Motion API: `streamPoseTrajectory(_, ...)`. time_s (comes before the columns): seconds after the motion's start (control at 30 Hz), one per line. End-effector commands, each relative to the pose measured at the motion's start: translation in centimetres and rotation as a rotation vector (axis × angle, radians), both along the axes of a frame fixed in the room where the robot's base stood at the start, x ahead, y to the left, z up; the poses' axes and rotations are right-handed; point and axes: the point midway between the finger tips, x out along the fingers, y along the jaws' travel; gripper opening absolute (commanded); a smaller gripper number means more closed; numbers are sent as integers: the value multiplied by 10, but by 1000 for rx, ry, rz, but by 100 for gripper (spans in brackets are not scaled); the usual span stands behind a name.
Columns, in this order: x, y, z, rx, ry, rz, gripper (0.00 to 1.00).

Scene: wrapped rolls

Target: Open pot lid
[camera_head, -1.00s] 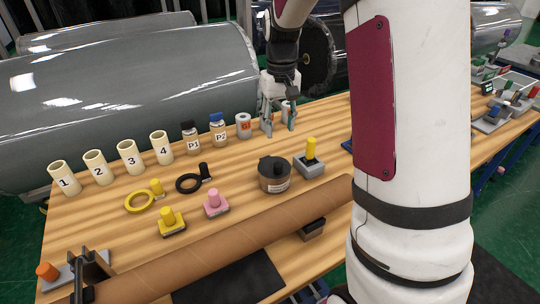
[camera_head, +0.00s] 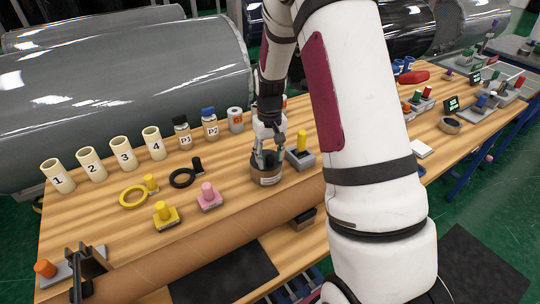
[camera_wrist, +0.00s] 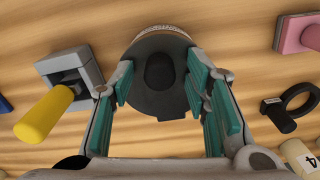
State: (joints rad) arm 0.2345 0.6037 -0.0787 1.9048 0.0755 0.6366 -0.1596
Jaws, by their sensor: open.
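The pot (camera_head: 266,176) is a round brown pot with a pale label, standing on the wooden table. Its dark lid (camera_wrist: 150,100) is on it in the wrist view, with a black knob (camera_wrist: 160,71) in the middle. My gripper (camera_head: 268,158) is over the pot, pointing down. In the wrist view my gripper (camera_wrist: 166,92) is open, with teal pads on both sides of the knob and apart from it. In the head view the gripper hides most of the lid.
A grey block with a yellow peg (camera_head: 302,143) stands close right of the pot. A pink peg block (camera_head: 208,196) and a black ring (camera_head: 183,178) lie to the left. Numbered cups (camera_head: 122,153) and bottles (camera_head: 210,124) stand behind. A long brown roll (camera_head: 180,248) lies in front.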

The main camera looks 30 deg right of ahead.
Motion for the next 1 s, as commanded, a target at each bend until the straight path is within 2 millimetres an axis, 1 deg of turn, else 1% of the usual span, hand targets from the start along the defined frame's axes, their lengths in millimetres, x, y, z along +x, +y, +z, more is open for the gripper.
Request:
streamPoseTrajectory(0.23,0,0,-1,0,-1,0,43)
streamPoseTrajectory(0.27,0,0,-1,0,-1,0,41)
streamPoseTrajectory(0.3,0,0,-1,0,-1,0,32)
streamPoseTrajectory(0.37,0,0,-1,0,-1,0,18)
streamPoseTrajectory(0.4,0,0,-1,0,-1,0,9)
streamPoseTrajectory(0.43,0,0,-1,0,-1,0,2)
streamPoseTrajectory(0.47,0,0,-1,0,-1,0,0)
streamPoseTrajectory(0.77,2,0,0,0,9,1,0)
streamPoseTrajectory(1.0,7,1,3,2,84,4,0)
